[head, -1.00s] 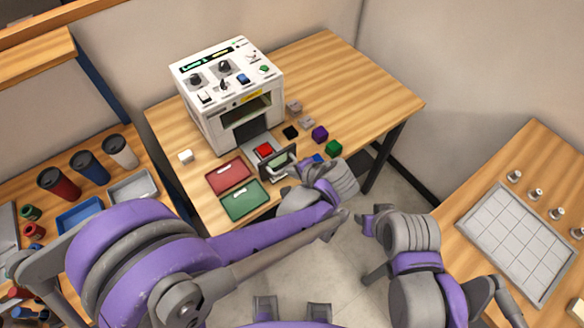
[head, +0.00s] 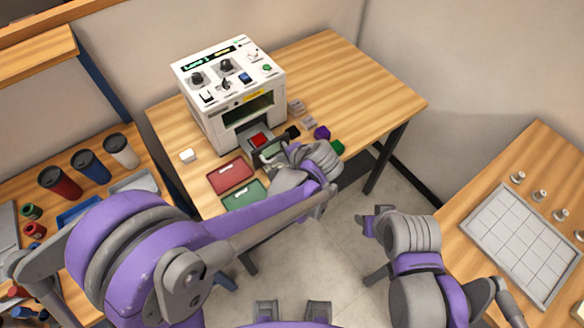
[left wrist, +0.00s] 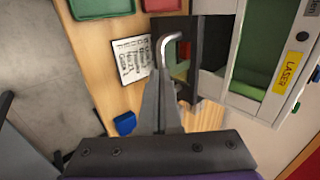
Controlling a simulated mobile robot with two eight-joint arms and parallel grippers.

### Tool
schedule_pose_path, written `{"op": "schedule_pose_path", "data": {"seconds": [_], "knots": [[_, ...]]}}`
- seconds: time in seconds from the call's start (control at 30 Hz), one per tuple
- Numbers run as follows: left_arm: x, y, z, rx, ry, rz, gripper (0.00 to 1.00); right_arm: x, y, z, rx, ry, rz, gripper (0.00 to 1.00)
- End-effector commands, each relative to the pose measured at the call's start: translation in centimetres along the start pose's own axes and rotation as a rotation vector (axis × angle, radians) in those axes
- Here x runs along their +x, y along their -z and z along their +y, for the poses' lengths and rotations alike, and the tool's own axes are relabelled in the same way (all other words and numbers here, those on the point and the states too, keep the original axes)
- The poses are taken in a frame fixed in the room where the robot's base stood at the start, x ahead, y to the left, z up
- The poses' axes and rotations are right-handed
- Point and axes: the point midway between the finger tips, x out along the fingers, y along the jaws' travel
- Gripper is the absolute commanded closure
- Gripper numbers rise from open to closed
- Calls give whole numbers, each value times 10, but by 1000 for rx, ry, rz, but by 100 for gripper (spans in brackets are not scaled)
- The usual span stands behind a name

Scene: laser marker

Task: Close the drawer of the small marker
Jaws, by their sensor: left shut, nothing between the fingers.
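The white small marker (head: 232,95) stands on the wooden table, its control panel on top. Its drawer sticks partly out of the front, with a red block (head: 259,140) on it and a dark front plate (head: 268,153). The bent metal handle (left wrist: 170,45) on the front shows in the left wrist view. My left gripper (head: 270,158) is shut and empty, at the drawer front; its fingertips (left wrist: 162,78) appear close to the plate and handle, though contact is unclear. My right gripper (head: 371,250) is low, off the table; its fingers are unclear.
Red (head: 230,175) and green (head: 243,194) trays lie left of the drawer. Black (head: 292,132), purple (head: 322,132) and green (head: 337,147) blocks lie to its right. A white block (head: 187,156) sits further left. The table's right side is clear.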

Motion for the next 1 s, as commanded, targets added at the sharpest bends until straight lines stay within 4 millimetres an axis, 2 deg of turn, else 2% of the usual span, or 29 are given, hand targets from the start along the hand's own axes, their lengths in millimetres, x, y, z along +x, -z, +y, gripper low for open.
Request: {"op": "schedule_pose_path", "data": {"seconds": [0.2,0.5,0.7,1.0], "knots": [[33,0,-36,-4,0,-4,100,5,-5,0,0,0,-4,50],[60,1,-69,-2,0,-1,100,8,-8,0,0,0,-7,50],[66,1,-77,0,-1,-1,100,8,-9,0,0,0,-7,50],[67,2,-78,0,1,0,100,8,-8,0,0,0,-7,50]]}}
